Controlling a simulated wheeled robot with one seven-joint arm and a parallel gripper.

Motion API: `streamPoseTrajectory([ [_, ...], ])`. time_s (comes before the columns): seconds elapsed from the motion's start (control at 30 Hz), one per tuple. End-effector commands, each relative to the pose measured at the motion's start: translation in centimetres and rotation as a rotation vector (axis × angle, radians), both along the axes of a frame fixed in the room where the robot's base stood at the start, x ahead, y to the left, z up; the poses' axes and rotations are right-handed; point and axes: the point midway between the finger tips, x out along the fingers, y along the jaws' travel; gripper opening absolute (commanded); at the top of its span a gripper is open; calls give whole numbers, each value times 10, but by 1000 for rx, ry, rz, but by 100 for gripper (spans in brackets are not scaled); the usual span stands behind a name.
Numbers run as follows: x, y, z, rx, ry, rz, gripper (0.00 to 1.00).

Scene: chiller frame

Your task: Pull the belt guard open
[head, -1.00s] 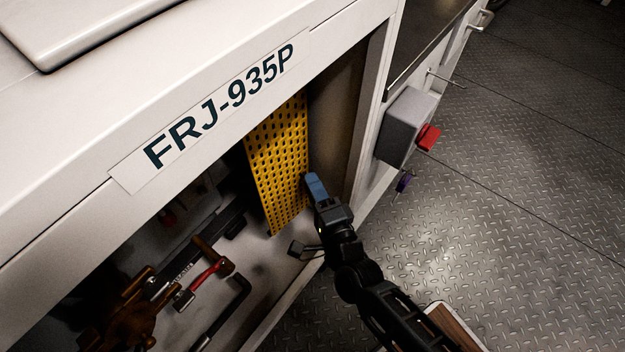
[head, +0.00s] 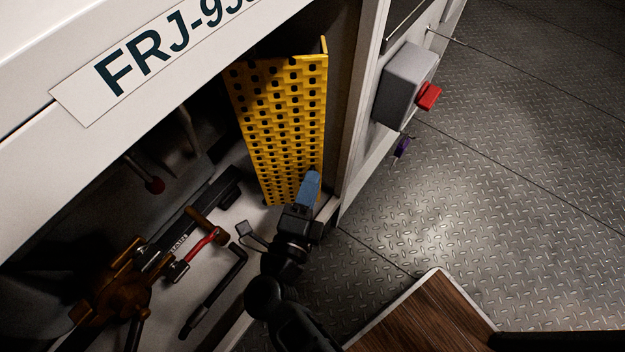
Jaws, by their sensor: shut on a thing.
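The belt guard (head: 278,120) is a yellow perforated panel inside the opening of the white cabinet, upright near the opening's right side. Its top edge and a bent right edge show. My gripper (head: 308,186) has blue fingertips and is at the guard's lower right edge, shut on it. The exact contact is partly hidden by the fingers. My black arm reaches up from the bottom of the view.
The cabinet (head: 40,160) frames the opening. A grey box with a red switch (head: 428,96) is on the right. The plate floor (head: 520,200) is clear.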

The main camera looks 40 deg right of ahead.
Motion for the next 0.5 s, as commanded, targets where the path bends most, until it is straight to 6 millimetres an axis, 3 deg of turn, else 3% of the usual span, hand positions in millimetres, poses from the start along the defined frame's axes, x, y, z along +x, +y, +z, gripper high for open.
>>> streamPoseTrajectory([
  [0.03,-3,4,-11,6,1,-53,0],
  [0.5,-18,47,-9,6,2,-453,0],
])
